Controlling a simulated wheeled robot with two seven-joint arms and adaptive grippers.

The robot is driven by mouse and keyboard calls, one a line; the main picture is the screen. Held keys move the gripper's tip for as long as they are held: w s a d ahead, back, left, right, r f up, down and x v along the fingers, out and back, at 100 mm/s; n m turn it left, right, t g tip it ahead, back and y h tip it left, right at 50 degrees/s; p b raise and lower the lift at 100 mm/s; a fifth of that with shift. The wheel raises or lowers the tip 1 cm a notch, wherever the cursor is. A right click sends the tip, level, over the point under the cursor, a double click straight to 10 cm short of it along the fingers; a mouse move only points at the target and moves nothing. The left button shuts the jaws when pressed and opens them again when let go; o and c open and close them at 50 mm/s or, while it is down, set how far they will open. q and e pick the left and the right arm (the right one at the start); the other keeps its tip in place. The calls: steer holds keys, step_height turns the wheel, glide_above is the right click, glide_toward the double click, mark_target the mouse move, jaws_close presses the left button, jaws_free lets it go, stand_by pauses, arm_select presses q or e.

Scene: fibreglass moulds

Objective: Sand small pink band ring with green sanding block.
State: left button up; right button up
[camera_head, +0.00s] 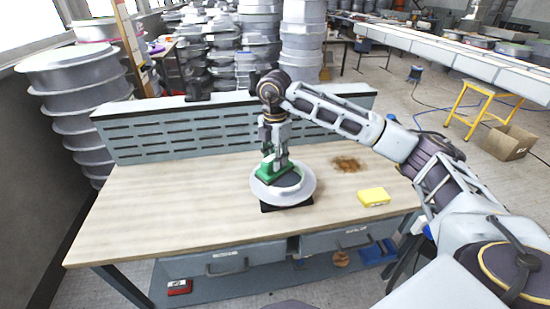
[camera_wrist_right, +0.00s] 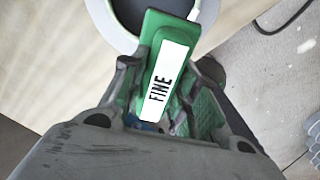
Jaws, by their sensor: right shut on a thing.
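A round pale grey-white ring mould (camera_head: 300,191) with a dark grey middle lies on a black base (camera_head: 286,207) on the workbench. No pink band can be made out on it. My right gripper (camera_head: 274,158) points down over the ring and is shut on the green sanding block (camera_head: 275,177). In the right wrist view, the block (camera_wrist_right: 152,22) carries a white "FINE" label between the fingers (camera_wrist_right: 164,72), and its far end overlaps the ring's rim (camera_wrist_right: 103,18). Whether the block touches the ring cannot be told. My left gripper is out of view.
The bench's left side is clear. A slotted grey back panel (camera_head: 180,133) stands behind. Stacked moulds (camera_head: 85,90) stand left of the bench.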

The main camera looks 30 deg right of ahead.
steer(key=shift+a+n, duration=0.25)
steer(key=shift+n, duration=0.05)
steer(key=shift+n, duration=0.9)
